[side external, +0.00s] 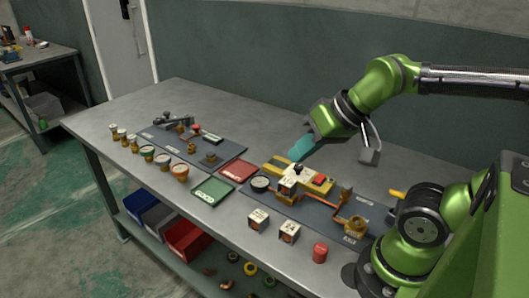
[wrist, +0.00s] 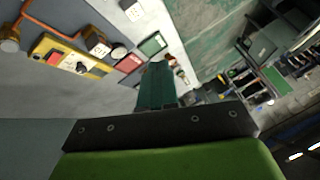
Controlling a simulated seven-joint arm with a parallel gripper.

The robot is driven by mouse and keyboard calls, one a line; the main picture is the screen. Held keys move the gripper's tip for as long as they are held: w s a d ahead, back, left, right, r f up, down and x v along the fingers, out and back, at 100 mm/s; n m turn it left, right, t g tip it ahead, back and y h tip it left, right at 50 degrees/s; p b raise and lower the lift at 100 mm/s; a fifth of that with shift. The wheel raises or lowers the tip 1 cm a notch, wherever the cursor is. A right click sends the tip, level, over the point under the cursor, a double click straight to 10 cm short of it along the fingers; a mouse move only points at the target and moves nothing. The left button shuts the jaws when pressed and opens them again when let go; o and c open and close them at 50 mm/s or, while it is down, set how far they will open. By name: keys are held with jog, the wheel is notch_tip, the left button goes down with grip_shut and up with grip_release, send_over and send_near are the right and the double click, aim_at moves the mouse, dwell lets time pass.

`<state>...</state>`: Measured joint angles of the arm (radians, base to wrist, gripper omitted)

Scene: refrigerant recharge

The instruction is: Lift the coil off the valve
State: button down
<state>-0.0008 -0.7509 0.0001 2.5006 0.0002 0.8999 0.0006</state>
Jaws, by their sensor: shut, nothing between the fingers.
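A small block that looks like the coil (side external: 288,187) sits on the copper pipe line, in front of the yellow manifold, on the grey-blue mat. It also shows in the wrist view (wrist: 97,38), at the upper left. The valve under it is mostly hidden, so I cannot tell how far down it sits. My gripper (side external: 294,157), with teal fingers, is above and behind the coil, tilted down and apart from it. In the wrist view the fingers (wrist: 157,68) are together and hold nothing.
Red (side external: 238,170) and green (side external: 213,191) trays lie left.

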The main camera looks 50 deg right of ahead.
jog(key=c, duration=0.5)
grip_release()
jog(key=n+g+h, duration=0.2)
jog(key=n+g, duration=0.2)
jog(key=g, duration=0.1)
send_near(288, 181)
jog(key=f, duration=0.3)
jog(key=w+f, duration=0.1)
jog(key=f, duration=0.3)
jog(key=w+f, duration=0.1)
jog(key=f, duration=0.2)
jog(key=shift+f, duration=0.15)
